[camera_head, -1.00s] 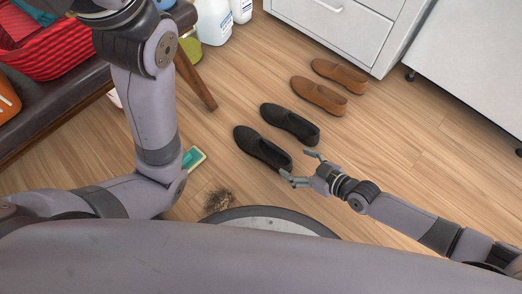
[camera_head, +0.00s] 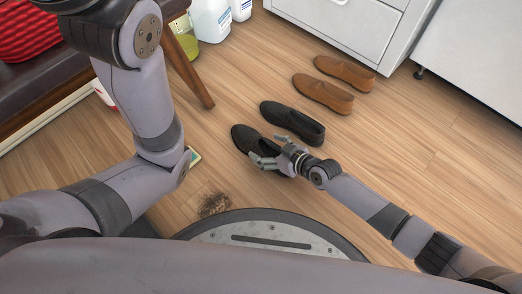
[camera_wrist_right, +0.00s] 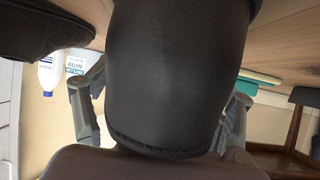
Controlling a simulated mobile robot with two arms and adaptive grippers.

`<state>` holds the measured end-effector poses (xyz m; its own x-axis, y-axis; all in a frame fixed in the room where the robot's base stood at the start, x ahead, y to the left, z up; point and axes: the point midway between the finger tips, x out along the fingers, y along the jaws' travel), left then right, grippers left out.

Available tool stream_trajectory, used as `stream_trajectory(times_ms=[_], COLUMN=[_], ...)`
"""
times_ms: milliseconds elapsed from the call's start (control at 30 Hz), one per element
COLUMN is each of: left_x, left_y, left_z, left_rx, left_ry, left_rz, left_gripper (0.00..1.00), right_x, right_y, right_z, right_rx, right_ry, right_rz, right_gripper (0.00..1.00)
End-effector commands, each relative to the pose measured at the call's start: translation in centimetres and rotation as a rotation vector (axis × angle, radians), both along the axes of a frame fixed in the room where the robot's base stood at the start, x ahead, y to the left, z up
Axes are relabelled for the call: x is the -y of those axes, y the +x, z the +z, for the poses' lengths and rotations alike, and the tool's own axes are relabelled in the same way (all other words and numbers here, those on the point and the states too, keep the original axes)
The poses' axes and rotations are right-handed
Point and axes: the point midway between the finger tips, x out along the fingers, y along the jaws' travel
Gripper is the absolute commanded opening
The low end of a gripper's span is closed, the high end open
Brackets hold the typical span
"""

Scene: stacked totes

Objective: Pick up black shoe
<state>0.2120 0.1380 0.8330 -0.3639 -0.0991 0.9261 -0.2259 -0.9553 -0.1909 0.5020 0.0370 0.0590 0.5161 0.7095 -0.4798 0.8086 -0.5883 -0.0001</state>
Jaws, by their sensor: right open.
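Two black shoes lie side by side on the wood floor. My right gripper (camera_head: 267,151) is open at the nearer black shoe (camera_head: 243,137), over its middle and heel end. In the right wrist view this shoe (camera_wrist_right: 178,70) fills the middle, with one open finger on each side of it. I cannot tell whether the fingers touch it. The farther black shoe (camera_head: 292,122) lies just beyond the gripper; a dark shoe also shows at the upper left of the wrist view (camera_wrist_right: 40,28). My left arm comes in from the left, but its gripper is out of view.
Two brown shoes (camera_head: 323,94) (camera_head: 344,72) lie beyond the black ones. A white drawer cabinet (camera_head: 340,30) stands behind. A bench (camera_head: 75,82) with a red basket (camera_head: 28,35) and bottles (camera_head: 211,20) are at the left. A dirt patch (camera_head: 214,204) lies nearby. The right-hand floor is clear.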

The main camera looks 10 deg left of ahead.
Motion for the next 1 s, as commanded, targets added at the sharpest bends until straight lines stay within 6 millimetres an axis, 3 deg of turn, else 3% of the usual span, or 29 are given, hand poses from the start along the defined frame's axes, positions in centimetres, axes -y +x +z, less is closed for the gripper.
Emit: stream_trajectory(times_ms=[333,1000], left_x=[0.02,0.01], left_y=[0.01,0.07], left_z=[-0.59,-0.60], left_rx=[0.000,-0.002], left_ry=[0.000,0.000], left_rz=[0.000,0.000], left_gripper=[0.40,0.40], right_x=[-0.73,-0.68], right_y=[0.52,0.53], right_z=[-0.42,-0.44], right_rx=[0.001,0.000], right_ry=[-0.001,0.000], right_rz=[0.000,-0.001], right_gripper=[0.77,0.33])
